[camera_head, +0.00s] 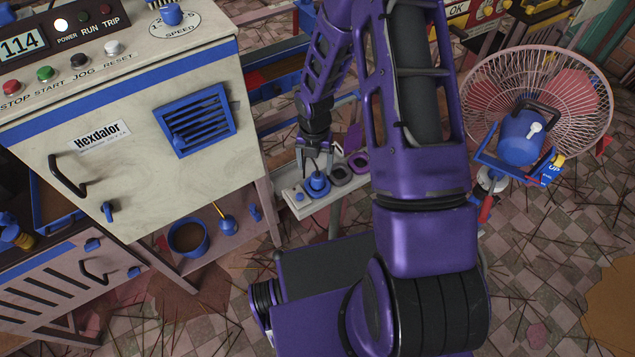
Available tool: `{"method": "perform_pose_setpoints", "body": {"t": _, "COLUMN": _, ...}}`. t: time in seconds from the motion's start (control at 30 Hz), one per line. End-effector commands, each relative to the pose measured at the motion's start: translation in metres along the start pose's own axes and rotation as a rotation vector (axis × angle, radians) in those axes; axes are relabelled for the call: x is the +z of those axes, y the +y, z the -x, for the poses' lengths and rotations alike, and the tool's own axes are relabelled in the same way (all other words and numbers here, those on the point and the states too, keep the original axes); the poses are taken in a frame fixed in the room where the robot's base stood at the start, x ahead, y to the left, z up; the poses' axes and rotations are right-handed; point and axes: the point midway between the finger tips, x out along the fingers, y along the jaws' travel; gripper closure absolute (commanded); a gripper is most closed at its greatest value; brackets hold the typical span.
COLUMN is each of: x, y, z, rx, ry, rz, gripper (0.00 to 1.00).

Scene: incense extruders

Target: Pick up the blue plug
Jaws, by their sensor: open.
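A small blue plug (318,182) with an upright stem stands on a narrow pale shelf or rail (300,208) in the middle of the picture. A grey ring-shaped piece and a purple one lie to its right on the same support. My gripper (317,172) hangs right over the blue plug with its fingers pointing down, one finger to each side of the stem. The gripper is open. Whether a finger touches the plug is too small to tell. My purple arm covers the right part of the support.
A pale machine cabinet (120,150) with a control panel stands close on the left. A blue pot (189,238) sits on its lower shelf. A wire-caged fan (540,110) stands at the right. Thin dark sticks litter the tiled floor (560,260).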

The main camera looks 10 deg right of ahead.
Motion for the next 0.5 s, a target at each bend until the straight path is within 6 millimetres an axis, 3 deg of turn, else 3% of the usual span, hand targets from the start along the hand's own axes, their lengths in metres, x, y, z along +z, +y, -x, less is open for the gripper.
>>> {"method": "perform_pose_setpoints", "body": {"t": 0.27, "x": -0.001, "y": -0.002, "z": -0.017, "rx": -0.001, "ry": 0.000, "rz": -0.001, "gripper": 0.19}}
{"method": "perform_pose_setpoints", "body": {"t": 0.5, "x": -0.003, "y": -0.006, "z": -0.053, "rx": -0.001, "ry": 0.002, "rz": 0.000, "gripper": 0.19}}
